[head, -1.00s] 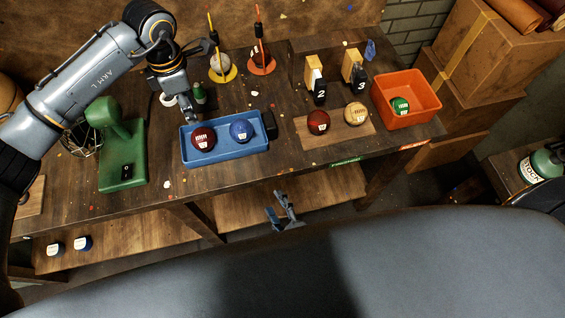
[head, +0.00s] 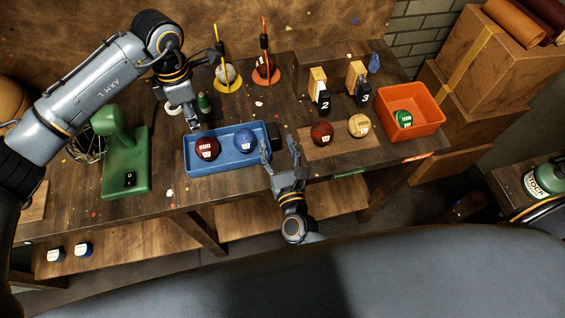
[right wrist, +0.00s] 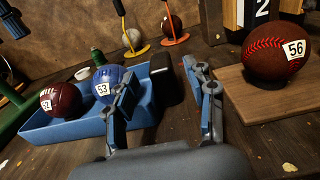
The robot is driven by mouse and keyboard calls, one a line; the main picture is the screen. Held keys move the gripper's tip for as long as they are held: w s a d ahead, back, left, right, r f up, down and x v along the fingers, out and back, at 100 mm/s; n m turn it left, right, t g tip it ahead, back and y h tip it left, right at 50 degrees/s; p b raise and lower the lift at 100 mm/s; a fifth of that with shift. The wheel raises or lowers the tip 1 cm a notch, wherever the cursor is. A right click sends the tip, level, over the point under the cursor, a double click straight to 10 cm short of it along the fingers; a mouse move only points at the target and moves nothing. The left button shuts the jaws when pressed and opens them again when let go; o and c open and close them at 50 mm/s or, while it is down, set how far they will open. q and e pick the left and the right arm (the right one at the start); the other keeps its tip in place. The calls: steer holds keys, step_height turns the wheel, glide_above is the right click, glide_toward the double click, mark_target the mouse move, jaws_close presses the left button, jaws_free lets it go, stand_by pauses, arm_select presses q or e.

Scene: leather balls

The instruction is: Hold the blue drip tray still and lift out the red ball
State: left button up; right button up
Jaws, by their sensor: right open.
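The blue drip tray (head: 228,160) lies on the workbench and also shows in the right wrist view (right wrist: 60,132). The dark red ball (head: 206,147) sits in its left part, and a blue ball (head: 244,141) sits beside it to the right. The right wrist view shows the red ball (right wrist: 62,98) at far left. My left gripper (head: 192,124) is at the tray's back left rim; whether its fingers are closed on the rim is unclear. My right gripper (head: 279,146) is open and empty, just right of the tray's front right corner.
A dark block (head: 274,131) is by the tray's right end. A wooden board (head: 340,148) to the right holds another red ball (head: 321,133) and a tan ball (head: 359,126). A green stand (head: 125,150) is at left. An orange bin (head: 425,118) holds a green ball.

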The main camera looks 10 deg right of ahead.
mark_target(273, 130)
steer(key=shift+w, duration=2.7)
